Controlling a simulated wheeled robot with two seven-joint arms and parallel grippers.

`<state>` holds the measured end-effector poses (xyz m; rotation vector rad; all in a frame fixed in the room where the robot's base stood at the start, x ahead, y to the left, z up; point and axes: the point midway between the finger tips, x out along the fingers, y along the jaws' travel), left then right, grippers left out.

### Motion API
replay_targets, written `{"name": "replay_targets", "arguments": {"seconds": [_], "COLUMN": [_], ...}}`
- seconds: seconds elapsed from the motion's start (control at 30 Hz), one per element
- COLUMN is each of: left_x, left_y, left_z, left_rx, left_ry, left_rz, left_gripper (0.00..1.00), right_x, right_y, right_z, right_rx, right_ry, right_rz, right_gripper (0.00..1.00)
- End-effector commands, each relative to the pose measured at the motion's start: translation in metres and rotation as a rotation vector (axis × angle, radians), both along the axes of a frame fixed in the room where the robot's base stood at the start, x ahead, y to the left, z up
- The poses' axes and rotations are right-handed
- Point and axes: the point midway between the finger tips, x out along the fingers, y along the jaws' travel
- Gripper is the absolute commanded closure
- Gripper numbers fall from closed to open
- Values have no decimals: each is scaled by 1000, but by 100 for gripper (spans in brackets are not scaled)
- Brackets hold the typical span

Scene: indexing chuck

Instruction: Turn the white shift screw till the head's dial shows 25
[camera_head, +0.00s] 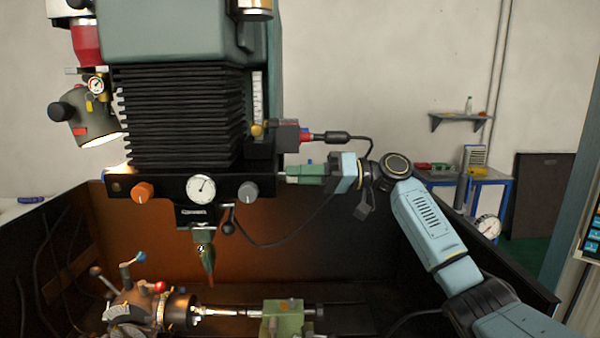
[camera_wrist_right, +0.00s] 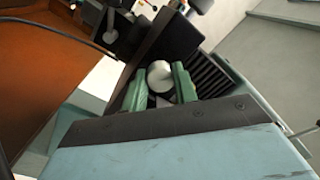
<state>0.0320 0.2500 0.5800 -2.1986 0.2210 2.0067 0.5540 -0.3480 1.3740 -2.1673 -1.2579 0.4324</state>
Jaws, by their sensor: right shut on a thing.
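The white shift screw (camera_wrist_right: 160,72) shows as a round white knob in the right wrist view. My right gripper (camera_wrist_right: 160,84) has its two green fingers on either side of it and is shut on it. In the head view my right gripper (camera_head: 300,173) meets the right end of the black head bar (camera_head: 224,189) from the right, and its fingers mostly cover the screw. The head's dial (camera_head: 201,188) is a white round face on that bar. Its needle points up and slightly right; its figures are too small to read. My left gripper is not in view.
An orange knob (camera_head: 142,192) and a grey knob (camera_head: 247,192) flank the dial. A black cable (camera_head: 262,244) hangs under the bar near my gripper. A tool (camera_head: 204,258) points down above the chuck (camera_head: 177,309) and a green tailstock (camera_head: 283,318). Dark tray walls surround them.

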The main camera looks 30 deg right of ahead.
Motion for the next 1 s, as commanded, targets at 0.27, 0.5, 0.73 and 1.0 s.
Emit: {"name": "replay_targets", "arguments": {"seconds": [0.27, 0.5, 0.73, 1.0], "left_x": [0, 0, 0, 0], "left_y": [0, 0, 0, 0], "left_z": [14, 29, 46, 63], "left_rx": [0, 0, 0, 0], "left_ry": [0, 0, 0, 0], "left_rz": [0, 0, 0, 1], "left_gripper": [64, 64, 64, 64], "right_x": [0, 0, 0, 0], "right_y": [0, 0, 0, 0], "right_z": [2, 3, 4, 3], "right_rx": [141, 259, 369, 471], "right_ry": [223, 417, 596, 763], "right_rz": [-1, -1, -2, -1], "right_gripper": [94, 94, 94, 94]}}
